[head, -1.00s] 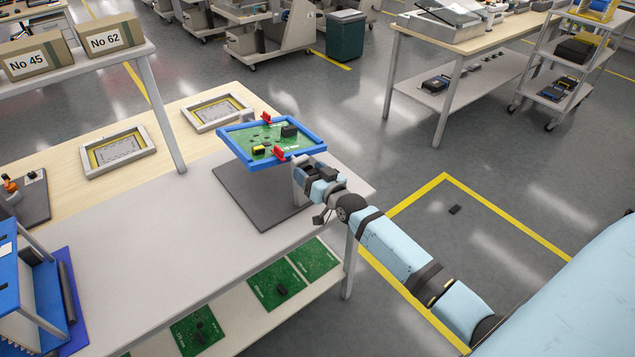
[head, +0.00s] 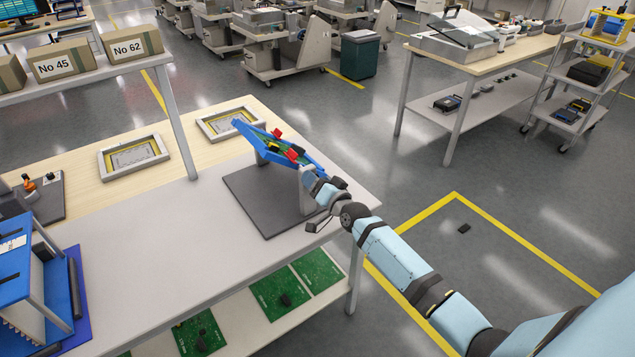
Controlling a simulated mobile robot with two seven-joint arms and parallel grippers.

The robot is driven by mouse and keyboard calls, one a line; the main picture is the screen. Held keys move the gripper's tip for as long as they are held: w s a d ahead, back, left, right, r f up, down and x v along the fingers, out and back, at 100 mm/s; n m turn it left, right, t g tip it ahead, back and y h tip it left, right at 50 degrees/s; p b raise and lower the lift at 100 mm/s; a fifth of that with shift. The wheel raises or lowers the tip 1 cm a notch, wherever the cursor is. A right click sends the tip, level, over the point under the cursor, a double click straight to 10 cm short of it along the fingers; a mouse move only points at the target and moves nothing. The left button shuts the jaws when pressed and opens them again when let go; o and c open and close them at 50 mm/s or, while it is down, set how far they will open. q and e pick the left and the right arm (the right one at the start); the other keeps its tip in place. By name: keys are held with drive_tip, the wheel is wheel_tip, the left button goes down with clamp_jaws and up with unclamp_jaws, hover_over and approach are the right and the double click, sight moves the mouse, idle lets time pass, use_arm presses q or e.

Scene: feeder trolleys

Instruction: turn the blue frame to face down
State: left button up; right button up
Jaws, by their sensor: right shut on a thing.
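The blue frame (head: 317,156) holds a green circuit board (head: 265,146) with red clips (head: 291,153) and dark parts. It is steeply tilted above a dark grey mat (head: 252,205) on the bench, and its board side still partly shows. Grey supports stand at its near right end and under its far left part. My right gripper (head: 312,182) is at the frame's near right end and shut on it; the fingertips are partly hidden. My left gripper is not in view.
Two grey fixtures with yellow-edged plates (head: 135,154) lie on the wooden bench behind. A blue rack (head: 18,270) stands at the left. Green boards (head: 280,292) lie on the shelf below. The light bench top (head: 150,250) left of the mat is clear.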

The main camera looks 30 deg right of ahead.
drive_tip(key=shift+d+m, duration=0.1)
drive_tip(key=shift+m, duration=2.1)
drive_tip(key=shift+f+m+b, duration=0.15)
drive_tip(key=shift+m+b, duration=0.3)
drive_tip(key=shift+m, duration=3.35)
drive_tip(key=shift+f+m, duration=0.1)
drive_tip(key=shift+m, duration=2.3)
drive_tip(key=shift+m+p, duration=0.4)
drive_tip(key=shift+m, duration=1)
drive_tip(key=shift+m+p, duration=0.45)
drive_tip(key=shift+m, duration=0.85)
drive_tip(key=shift+a+f+m+p, duration=0.15)
drive_tip(key=shift+m+p, duration=1)
drive_tip(key=shift+m, duration=1.25)
drive_tip(key=shift+a+m, duration=0.1)
drive_tip(key=shift+m, duration=0.5)
